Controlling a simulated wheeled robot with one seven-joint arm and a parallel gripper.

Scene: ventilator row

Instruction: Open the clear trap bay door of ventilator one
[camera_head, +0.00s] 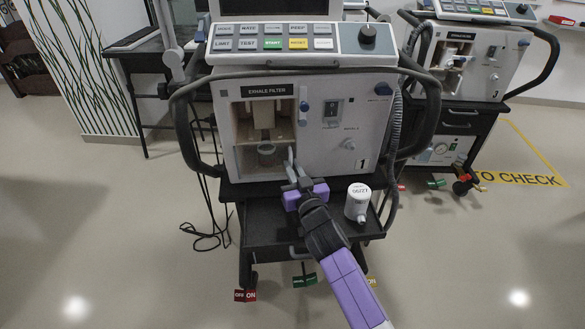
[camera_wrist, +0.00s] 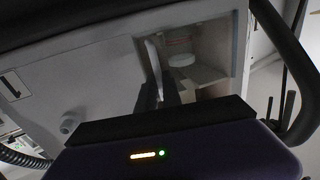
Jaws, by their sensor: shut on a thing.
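Ventilator one (camera_head: 345,140) stands in front of me with the number 1 on its face. The clear door (camera_wrist: 153,58) shows as a thin pale panel standing out from the face beside the bay opening. My gripper (camera_head: 292,168) is at the bay's lower right edge, shut on the door; its fingers also show in the wrist view (camera_wrist: 158,95). The door's exact angle is hard to tell.
A white cup-like canister (camera_head: 358,203) stands on the cart shelf (camera_head: 265,222), right of my arm. Black rails (camera_head: 180,120) curve around both sides of the ventilator. Another ventilator (camera_head: 465,60) stands at the back right. The floor on both sides is mostly clear.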

